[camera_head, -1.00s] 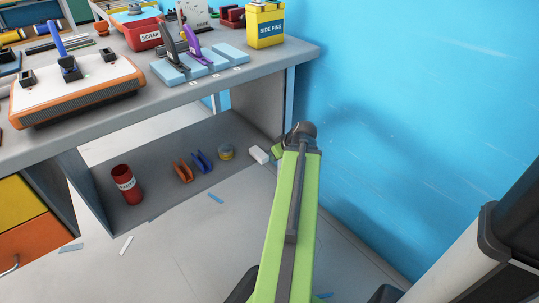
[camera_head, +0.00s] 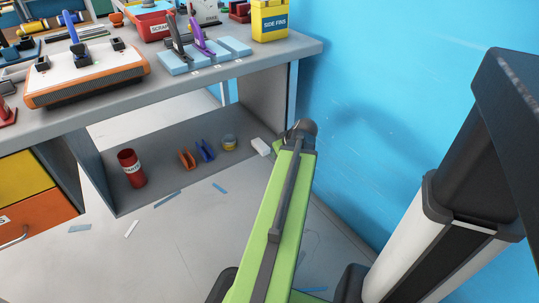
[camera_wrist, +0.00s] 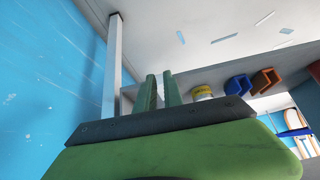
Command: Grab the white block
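The white block (camera_head: 261,146) lies at the right end of the low shelf under the workbench, just left of the end of my arm in the head view. I see nothing clearly held. In the head view the gripper is mostly hidden behind the end of my green arm, close to the block. I cannot tell whether they touch.
A blue wall (camera_head: 400,100) is close on the right. Thin strips lie on the floor.

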